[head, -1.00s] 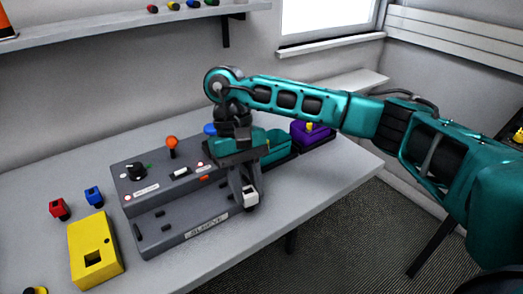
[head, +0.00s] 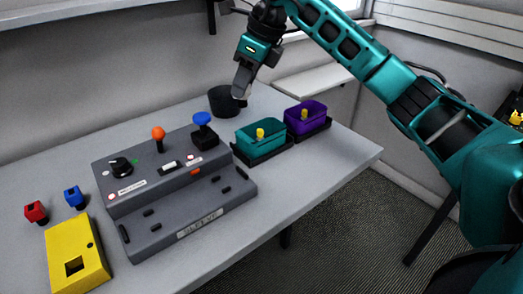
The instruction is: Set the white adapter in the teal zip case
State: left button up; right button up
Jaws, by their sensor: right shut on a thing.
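My right gripper (head: 243,84) hangs at the upper middle, shut, fingers pointing down. The white adapter (head: 240,98) shows only as a small pale piece at its fingertips, mostly hidden by the fingers. The teal zip case (head: 259,139) is open on a black tray at the right of the table, with a small yellow piece in it. The gripper is apart from the case, above and behind it in the picture, near a black cup. My left gripper is not in view.
A purple case (head: 306,118) stands right of the teal one. A black cup (head: 225,101) stands behind. A grey console (head: 170,190) with orange and blue knobs fills the middle. A yellow block (head: 75,248) and red and blue pieces lie left. The table's front right is clear.

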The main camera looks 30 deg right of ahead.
jog(key=w+d+r+m+h+b, duration=0.15)
jog(key=d+r+m+h, duration=0.3)
jog(key=m, duration=0.55)
jog(key=m+b, duration=0.1)
jog(key=b, duration=0.1)
send_near(259, 126)
jog(key=shift+t, duration=0.3)
jog(key=x, duration=0.5)
jog(key=shift+s+d, duration=0.15)
jog(key=shift+f, duration=0.45)
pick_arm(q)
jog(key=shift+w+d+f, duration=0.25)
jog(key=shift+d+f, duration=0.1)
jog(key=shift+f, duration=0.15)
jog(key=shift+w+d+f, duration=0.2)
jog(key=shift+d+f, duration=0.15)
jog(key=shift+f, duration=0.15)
pick_arm(e)
jog(key=shift+f, duration=1.85)
jog(key=shift+f, duration=0.1)
jog(key=o, duration=0.8)
jog(key=shift+c, duration=0.2)
